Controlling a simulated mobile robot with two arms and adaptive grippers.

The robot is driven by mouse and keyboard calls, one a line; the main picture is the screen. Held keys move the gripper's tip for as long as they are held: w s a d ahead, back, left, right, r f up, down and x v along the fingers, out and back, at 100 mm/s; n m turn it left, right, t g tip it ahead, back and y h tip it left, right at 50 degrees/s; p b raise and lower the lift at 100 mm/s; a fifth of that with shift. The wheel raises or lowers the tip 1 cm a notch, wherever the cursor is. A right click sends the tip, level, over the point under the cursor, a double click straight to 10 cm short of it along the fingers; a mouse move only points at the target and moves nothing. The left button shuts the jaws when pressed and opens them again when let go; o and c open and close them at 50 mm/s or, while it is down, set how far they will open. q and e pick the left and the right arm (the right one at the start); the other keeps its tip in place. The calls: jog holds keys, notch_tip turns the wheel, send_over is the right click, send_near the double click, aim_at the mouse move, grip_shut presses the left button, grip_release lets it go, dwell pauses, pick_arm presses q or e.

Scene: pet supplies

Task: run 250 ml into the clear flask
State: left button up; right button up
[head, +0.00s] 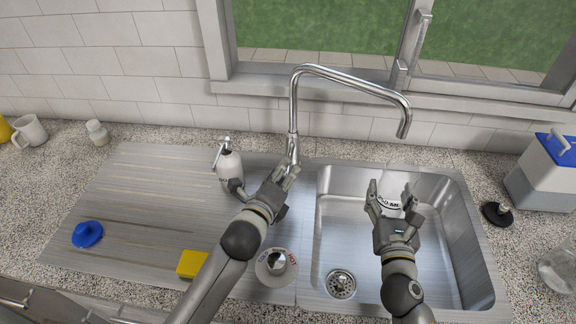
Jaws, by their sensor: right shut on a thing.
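My right gripper (392,196) is over the sink basin, shut on what looks like the clear flask (390,204). Only a pale patch with dark lettering ending in "ML" shows between the fingers; the rest is hard to make out. The chrome tap (292,120) arches to the right, and its spout end (404,128) is above and behind the flask. A round control knob (277,264) with cold and hot markings sits left of the basin.
The steel basin (450,235) has a drain (341,284). A yellow sponge (192,264) and blue object (87,234) lie on the drainboard. A black stopper (497,214), blue-and-white box (545,175) and clear glass vessel (559,267) stand at right.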

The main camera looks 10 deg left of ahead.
pick_arm(q)
jog(key=shift+x, duration=2.05)
grip_shut()
